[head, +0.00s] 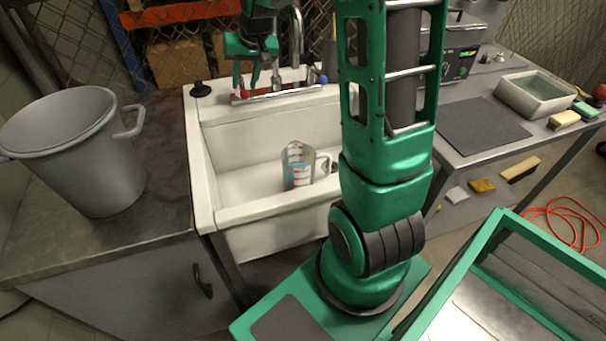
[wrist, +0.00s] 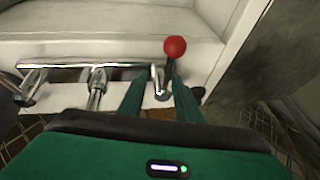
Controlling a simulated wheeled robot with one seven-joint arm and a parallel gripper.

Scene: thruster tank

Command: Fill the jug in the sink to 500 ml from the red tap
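The clear jug (head: 298,168) stands upright in the white sink (head: 250,218), with its handle to the right. It has blue and red colouring; I cannot tell its water level. My gripper (head: 257,78) hangs over the red end. In the wrist view the red knob (wrist: 174,48) is just beyond my open fingertips (wrist: 160,80), nearer the right finger. Contact is unclear.
A large grey pot (head: 75,150) stands on the counter left of the sink. On the right, a table holds a dark mat (head: 482,130), a basin (head: 537,94) and sponges (head: 564,119). An orange cable (head: 562,222) lies on the floor.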

